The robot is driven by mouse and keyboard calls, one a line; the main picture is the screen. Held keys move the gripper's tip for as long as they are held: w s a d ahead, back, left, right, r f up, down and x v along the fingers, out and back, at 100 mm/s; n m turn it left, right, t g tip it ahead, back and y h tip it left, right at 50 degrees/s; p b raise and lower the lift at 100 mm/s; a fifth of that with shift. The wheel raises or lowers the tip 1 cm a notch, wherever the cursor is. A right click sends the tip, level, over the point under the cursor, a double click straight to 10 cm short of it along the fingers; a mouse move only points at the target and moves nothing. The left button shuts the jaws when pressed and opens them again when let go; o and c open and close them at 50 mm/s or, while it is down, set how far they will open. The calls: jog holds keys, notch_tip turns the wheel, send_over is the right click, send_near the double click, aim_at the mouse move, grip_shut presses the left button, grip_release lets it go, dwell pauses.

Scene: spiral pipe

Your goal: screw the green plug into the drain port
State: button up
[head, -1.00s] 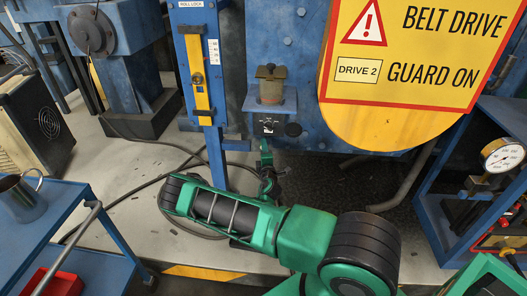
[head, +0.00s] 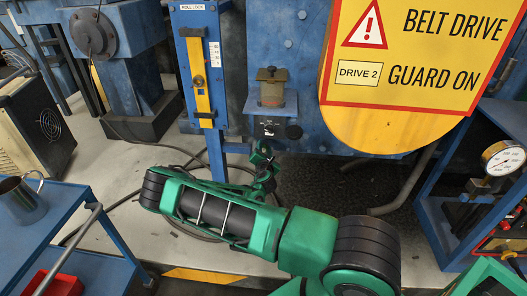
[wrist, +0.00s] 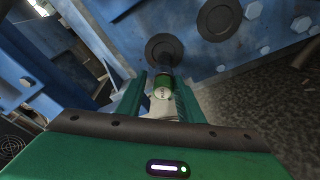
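In the wrist view the green plug (wrist: 162,92) sits between the two fingers of my gripper (wrist: 160,100), with a pale marked end towards the camera and a dark end pointing away. A dark round ring on the blue wall (wrist: 165,48), which looks like the drain port, lies straight beyond the plug. The plug's dark end overlaps the ring's lower edge in the picture; I cannot tell whether they touch. In the head view my gripper (head: 263,158) is small, below the blue shelf box; the plug cannot be made out there.
A dark disc (wrist: 218,18) is on the wall to the upper right of the ring. The yellow belt guard (head: 385,125) is to the right. Cables lie on the floor.

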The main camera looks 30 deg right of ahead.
jog(key=n, duration=0.3)
jog(key=shift+a+r+g+h, duration=0.1)
jog(key=shift+r+g+h, duration=0.2)
jog(key=n, duration=0.3)
jog(key=shift+r+g+h, duration=0.15)
jog(key=shift+g+h, duration=0.25)
jog(key=shift+c, duration=0.6)
grip_shut()
